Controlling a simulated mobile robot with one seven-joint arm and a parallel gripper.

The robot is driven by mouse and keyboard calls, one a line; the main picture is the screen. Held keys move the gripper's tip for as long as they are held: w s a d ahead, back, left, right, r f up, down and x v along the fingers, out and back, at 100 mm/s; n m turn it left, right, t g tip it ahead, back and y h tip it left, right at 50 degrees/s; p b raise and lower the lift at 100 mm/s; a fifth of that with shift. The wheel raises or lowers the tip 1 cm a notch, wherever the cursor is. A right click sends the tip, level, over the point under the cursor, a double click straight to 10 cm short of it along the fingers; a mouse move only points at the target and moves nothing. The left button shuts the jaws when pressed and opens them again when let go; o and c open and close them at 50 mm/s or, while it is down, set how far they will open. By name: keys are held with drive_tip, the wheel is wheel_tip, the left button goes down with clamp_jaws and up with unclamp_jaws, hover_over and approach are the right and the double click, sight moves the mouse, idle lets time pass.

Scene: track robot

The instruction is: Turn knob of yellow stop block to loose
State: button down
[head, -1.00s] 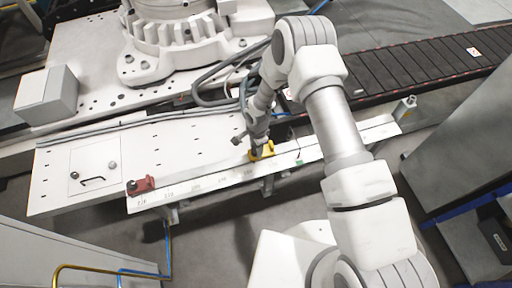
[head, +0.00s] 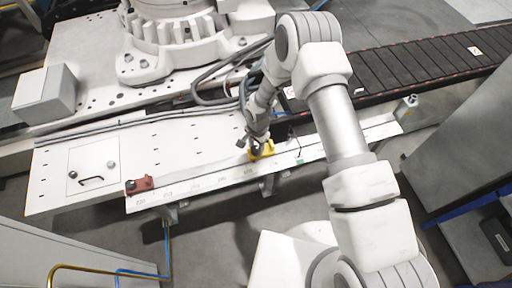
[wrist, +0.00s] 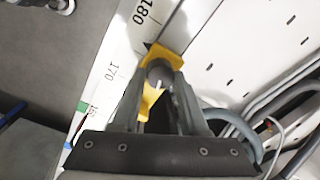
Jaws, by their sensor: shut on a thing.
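The yellow stop block (head: 263,150) sits on the white rail with a printed scale (head: 205,182). In the wrist view the yellow stop block (wrist: 152,103) lies between and under the fingers, beside the scale mark 170. Its dark round knob (wrist: 159,70) is between the fingertips. My gripper (head: 257,146) points down at the block from above; in the wrist view my gripper (wrist: 160,75) is shut on the knob. The fingers hide part of the block and knob, and the knob's turn position cannot be told.
A red stop block (head: 139,185) sits further left on the same rail. Grey cables (head: 215,98) run behind the block, near my wrist. A dark slatted conveyor (head: 420,65) lies at the back right. A grey cabinet (head: 465,130) stands at the right.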

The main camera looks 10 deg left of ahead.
drive_tip(key=n+b, duration=0.1)
drive_tip(key=n, duration=0.4)
drive_tip(key=n+b, duration=0.1)
drive_tip(key=n, duration=0.4)
drive_tip(key=shift+g, duration=0.3)
drive_tip(key=n+b, duration=0.1)
drive_tip(key=n, duration=0.4)
drive_tip(key=shift+a, duration=0.1)
drive_tip(key=n, duration=0.5)
drive_tip(key=shift+n, duration=0.3)
drive_tip(key=shift+c, duration=2.2)
unclamp_jaws()
drive_tip(key=shift+r, duration=0.1)
